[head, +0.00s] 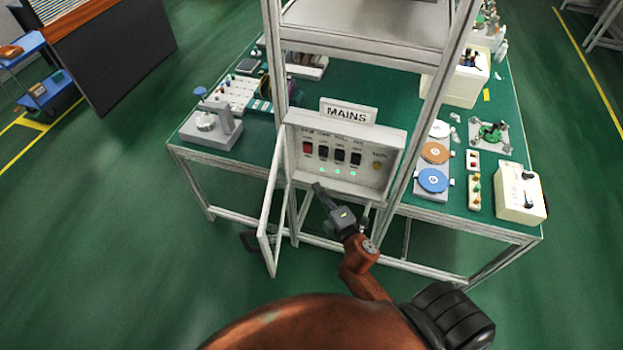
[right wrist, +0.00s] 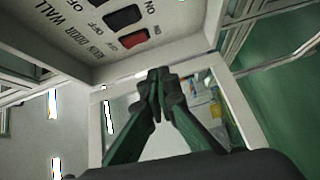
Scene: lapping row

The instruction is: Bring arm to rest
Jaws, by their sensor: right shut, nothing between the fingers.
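My right gripper (head: 319,188) is shut and empty. In the head view it hangs just in front of the lower edge of the mains switch box (head: 372,190), near its left side. In the right wrist view the two fingertips (right wrist: 159,78) meet, below the red switch (right wrist: 133,39). The box carries a red switch (head: 308,148) at its left, three black switches (head: 340,155) and a round yellow button (head: 377,166). Green lamps are lit under the black switches. The box's white-framed door (head: 269,222) stands open to the left. My left gripper is not in view.
The green-topped table (head: 390,112) stands behind the box, with metal frame posts (head: 443,95) rising beside it. Blue and orange discs (head: 433,180), a cream box (head: 521,192) and a grey device (head: 210,128) sit on it.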

